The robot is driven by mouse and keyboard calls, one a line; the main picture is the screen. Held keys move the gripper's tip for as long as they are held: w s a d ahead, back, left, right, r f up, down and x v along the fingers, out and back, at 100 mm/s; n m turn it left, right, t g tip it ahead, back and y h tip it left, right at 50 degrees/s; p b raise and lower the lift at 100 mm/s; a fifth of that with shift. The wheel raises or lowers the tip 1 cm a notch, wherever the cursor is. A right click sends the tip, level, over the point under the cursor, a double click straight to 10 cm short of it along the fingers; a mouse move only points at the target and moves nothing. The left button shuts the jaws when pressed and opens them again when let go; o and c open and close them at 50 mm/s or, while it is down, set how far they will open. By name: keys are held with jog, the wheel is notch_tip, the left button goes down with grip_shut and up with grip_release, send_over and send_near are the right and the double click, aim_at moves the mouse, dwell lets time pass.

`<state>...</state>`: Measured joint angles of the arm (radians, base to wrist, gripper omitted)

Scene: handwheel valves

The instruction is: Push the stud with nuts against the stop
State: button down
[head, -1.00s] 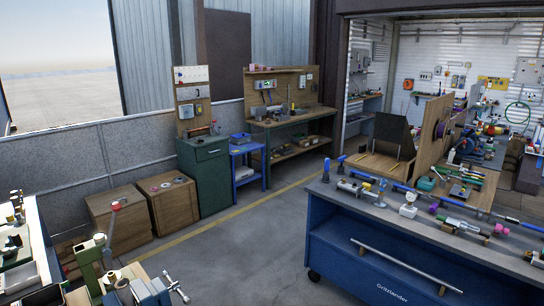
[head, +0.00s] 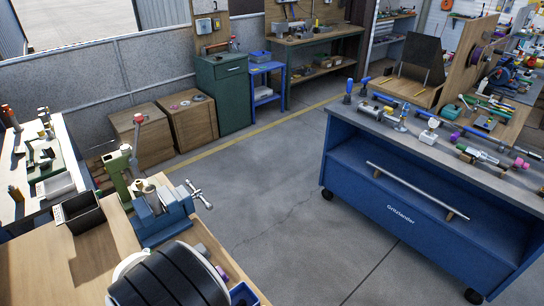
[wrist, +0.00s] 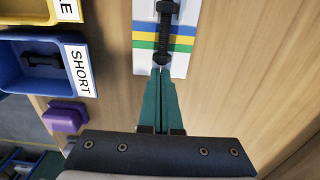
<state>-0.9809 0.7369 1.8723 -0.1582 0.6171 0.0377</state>
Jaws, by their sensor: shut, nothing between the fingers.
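The stud with nuts (wrist: 164,30) is dark and lies lengthwise on a white board (wrist: 180,65) with blue, yellow and green stripes, at the top of the wrist view. Its upper end runs up to the frame edge. My gripper (wrist: 160,71) has teal fingers that are shut together, with nothing between them. The tips are just below the stud's near end, in line with it; I cannot tell whether they touch. I cannot make out the stop in the wrist view. In the head view the stud and fingertips are not visible.
A blue bin (wrist: 12,72) labelled SHORT holds a dark stud. A yellow bin (wrist: 37,20) is cut off above it. A purple block (wrist: 65,116) sits below. The wood right of the board is clear. A blue vise (head: 163,212) stands on the bench in the head view.

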jog(key=shift+r, duration=0.15)
jog(key=shift+s+d, duration=1.3)
dwell(0.7)
jog(key=shift+w, duration=0.1)
dwell(0.4)
jog(key=shift+w+a, duration=0.2)
jog(key=shift+a, duration=0.1)
